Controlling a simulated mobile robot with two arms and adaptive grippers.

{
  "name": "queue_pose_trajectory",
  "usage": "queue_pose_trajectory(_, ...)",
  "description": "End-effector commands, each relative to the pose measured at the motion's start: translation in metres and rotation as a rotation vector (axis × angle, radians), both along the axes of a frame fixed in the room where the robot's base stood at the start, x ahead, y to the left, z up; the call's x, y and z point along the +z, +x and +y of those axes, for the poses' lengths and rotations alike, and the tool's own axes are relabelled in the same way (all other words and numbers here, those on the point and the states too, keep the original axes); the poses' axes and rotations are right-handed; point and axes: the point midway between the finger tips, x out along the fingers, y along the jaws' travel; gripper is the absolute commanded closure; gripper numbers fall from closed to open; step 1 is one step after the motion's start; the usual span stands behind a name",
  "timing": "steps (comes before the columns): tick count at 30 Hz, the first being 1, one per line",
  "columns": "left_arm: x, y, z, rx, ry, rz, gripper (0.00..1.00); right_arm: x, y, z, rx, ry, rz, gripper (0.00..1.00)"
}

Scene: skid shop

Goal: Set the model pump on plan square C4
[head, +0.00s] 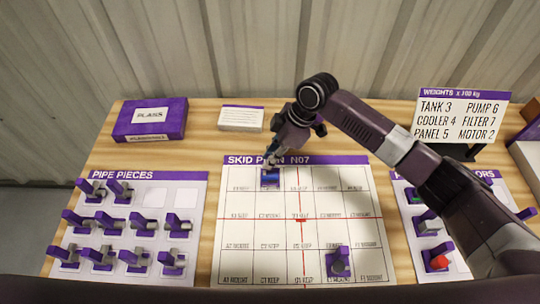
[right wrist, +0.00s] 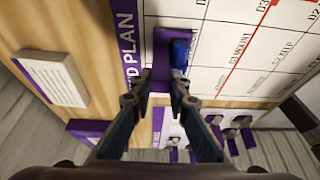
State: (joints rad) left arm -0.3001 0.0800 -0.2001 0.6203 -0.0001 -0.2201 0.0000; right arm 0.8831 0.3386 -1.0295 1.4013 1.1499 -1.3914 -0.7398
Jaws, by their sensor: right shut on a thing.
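My right gripper (head: 268,161) is shut on a purple piece with a blue cylinder (head: 270,179), which I take to be the model pump. The pump also shows in the right wrist view (right wrist: 180,53), just beyond the fingertips (right wrist: 155,84). It is over the top row of the white plan sheet (head: 235,262), toward the left and near the purple title strip. I cannot tell whether it touches the sheet. The gripper hides part of it. The squares' labels are small and mostly unclear. My left gripper is not in view.
A purple model with a dark round part (head: 338,264) stands low on the plan, right of centre. The pipe pieces board (head: 128,226) is at left, and another board with models (head: 437,262) is at right. A purple box (head: 150,119) and a weights sign (head: 460,115) stand behind.

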Motion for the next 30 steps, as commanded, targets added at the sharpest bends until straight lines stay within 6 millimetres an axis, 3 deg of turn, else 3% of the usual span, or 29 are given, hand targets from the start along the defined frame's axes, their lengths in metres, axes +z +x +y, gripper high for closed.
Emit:
queue_pose_trajectory(5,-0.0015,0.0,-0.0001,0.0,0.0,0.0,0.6,-0.0028,0.0001,0.0004,0.0,0.001,0.0,1.0)
queue_pose_trajectory(6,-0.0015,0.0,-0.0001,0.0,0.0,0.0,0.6,-0.0029,0.0002,0.0003,0.0,0.001,-0.001,0.84)
queue_pose_trajectory(12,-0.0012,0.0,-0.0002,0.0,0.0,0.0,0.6,-0.0026,0.0001,0.0002,0.0,0.001,0.0,0.64)
queue_pose_trajectory(30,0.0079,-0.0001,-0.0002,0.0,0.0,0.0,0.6,0.0048,-0.0001,-0.0001,0.0,0.0,0.0,0.64)
